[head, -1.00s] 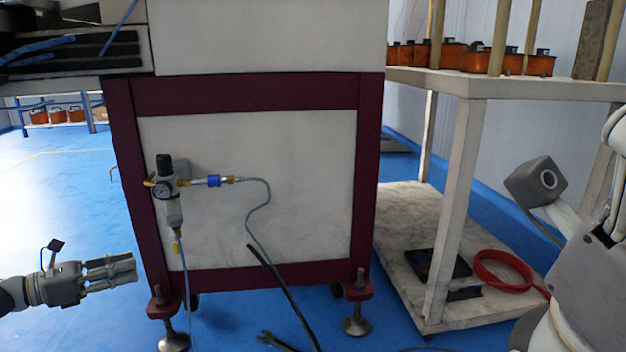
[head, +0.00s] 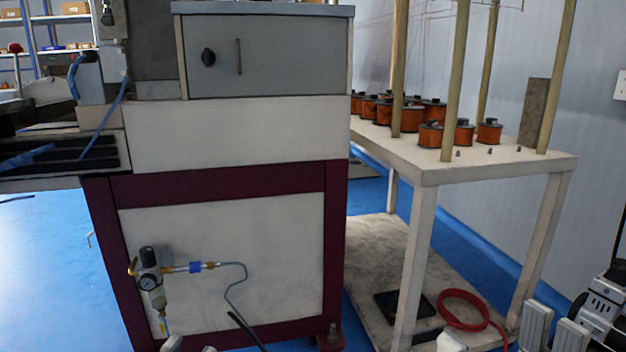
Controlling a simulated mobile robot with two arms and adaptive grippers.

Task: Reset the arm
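The task names the arm, and parts of my own arms show only at the bottom of the head view. My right gripper (head: 552,328) is at the lower right, with pale grey finger parts pointing up beside its dark and white body. It is cut off by the frame edge, and I cannot tell how far it is open. Small grey tips of what looks like my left gripper (head: 190,346) show at the bottom edge, in front of the machine cabinet. The rest of it is out of view. I see nothing held in either.
The cabinet (head: 225,245) with dark red frame fills the left centre, with an air regulator (head: 150,283) and hose on its front. A white rack table (head: 470,168) bears orange spools (head: 430,134). A red coiled hose (head: 463,310) lies on its lower shelf. Blue floor is open at left.

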